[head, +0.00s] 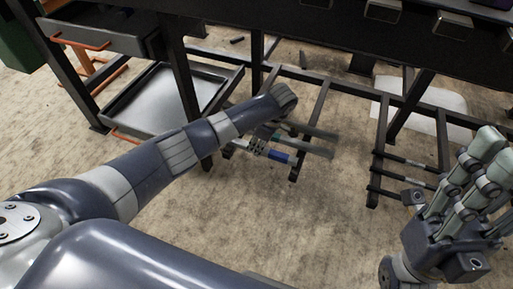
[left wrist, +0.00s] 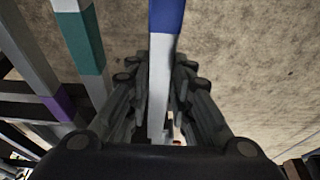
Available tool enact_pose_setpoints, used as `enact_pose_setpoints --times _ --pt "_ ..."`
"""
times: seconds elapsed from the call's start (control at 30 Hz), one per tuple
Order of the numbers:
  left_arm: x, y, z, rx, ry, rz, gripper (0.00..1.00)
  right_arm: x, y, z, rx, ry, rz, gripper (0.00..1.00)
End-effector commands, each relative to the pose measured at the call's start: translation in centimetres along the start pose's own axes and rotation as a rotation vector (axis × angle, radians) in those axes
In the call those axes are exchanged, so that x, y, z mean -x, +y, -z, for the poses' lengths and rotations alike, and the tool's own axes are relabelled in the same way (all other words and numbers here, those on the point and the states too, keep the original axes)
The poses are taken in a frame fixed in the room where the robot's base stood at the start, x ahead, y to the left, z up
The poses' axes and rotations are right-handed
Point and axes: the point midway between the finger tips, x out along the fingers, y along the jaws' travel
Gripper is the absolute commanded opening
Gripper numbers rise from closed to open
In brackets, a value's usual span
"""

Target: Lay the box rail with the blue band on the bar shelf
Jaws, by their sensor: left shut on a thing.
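My left gripper (head: 262,140) is shut on the box rail with the blue band (head: 278,156), low beside the bar shelf's arm (head: 311,130). In the left wrist view the pale rail (left wrist: 160,85) runs between both fingers (left wrist: 160,95), with its blue band (left wrist: 166,14) at the top edge. I cannot tell whether the rail touches the shelf arms. Other rails lie beyond the gripper; the wrist view shows a teal band (left wrist: 83,40) and a purple band (left wrist: 58,105) to its left. My right gripper (head: 485,165) is raised at the right; its opening is unclear.
More arms with dark rails (head: 395,186) stand to the right. A metal tray (head: 165,98) is in the frame at the left, near my left arm. Dark posts and a beam stand behind. The floor (head: 300,225) in front is clear.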

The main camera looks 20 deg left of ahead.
Motion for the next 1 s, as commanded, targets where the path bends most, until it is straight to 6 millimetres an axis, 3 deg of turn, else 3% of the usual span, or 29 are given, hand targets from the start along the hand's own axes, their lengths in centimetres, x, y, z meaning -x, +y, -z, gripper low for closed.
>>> enact_pose_setpoints --times 0.37,0.4,0.5,0.87,1.0 --pt "-0.4 0.1 -0.1 0.002 0.0 -0.002 0.0 0.1 0.0 0.0 0.0 0.001 0.001 0.41" --pt "-0.5 0.0 -0.1 0.002 0.0 0.0 0.23 0.1 0.0 0.0 0.0 0.001 0.001 0.41" --pt "-0.5 0.0 -0.1 0.002 0.0 -0.001 0.41 0.1 0.0 0.0 0.0 0.001 0.001 0.41" --pt "-0.3 0.1 0.0 0.001 0.001 -0.002 0.41 0.1 0.0 0.0 0.0 0.001 0.0 0.41" --pt "1.5 0.1 0.0 0.001 -0.002 -0.002 0.41 -0.9 0.0 0.1 0.0 -0.002 0.0 0.41"
